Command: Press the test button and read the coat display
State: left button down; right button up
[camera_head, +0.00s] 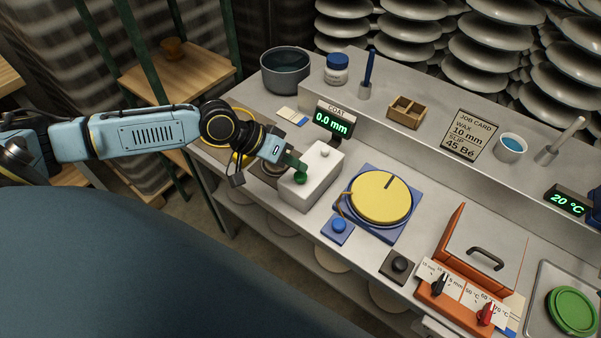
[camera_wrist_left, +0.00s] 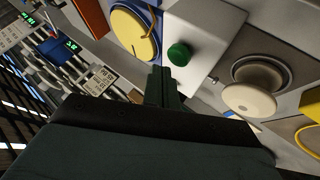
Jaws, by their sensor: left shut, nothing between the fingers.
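A white box (camera_head: 318,180) stands near the front left of the bench, with a green round button (camera_head: 300,177) on its side. The coat display (camera_head: 333,122) behind it is lit and reads 0.0 mm in green. My left gripper (camera_head: 299,164) is shut and empty, its fingertips right by the green button; I cannot tell whether they touch it. In the left wrist view the shut fingers (camera_wrist_left: 161,82) point toward the white box (camera_wrist_left: 208,35), with the green button (camera_wrist_left: 179,54) just beyond and right of the tips. My right gripper does not show.
A yellow disc (camera_head: 380,197) on a blue base, a blue button (camera_head: 339,226) and a dark knob (camera_head: 399,264) lie right of the box. An orange unit (camera_head: 452,240) stands farther right. A pot (camera_head: 285,70) and a job card (camera_head: 468,134) are behind.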

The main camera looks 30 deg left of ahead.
aim_at(295, 175)
pick_arm(q)
jog(key=shift+f, duration=0.15)
dwell(0.4)
jog(key=shift+f, duration=0.3)
jog(key=shift+f+b, duration=0.3)
jog(key=shift+f, duration=0.45)
dwell(0.7)
dwell(0.4)
jog(key=shift+r+p, duration=1.15)
jog(key=shift+p, duration=0.1)
jog(key=shift+r, duration=0.1)
notch_tip(295, 175, up, 5)
jog(key=p, duration=0.5)
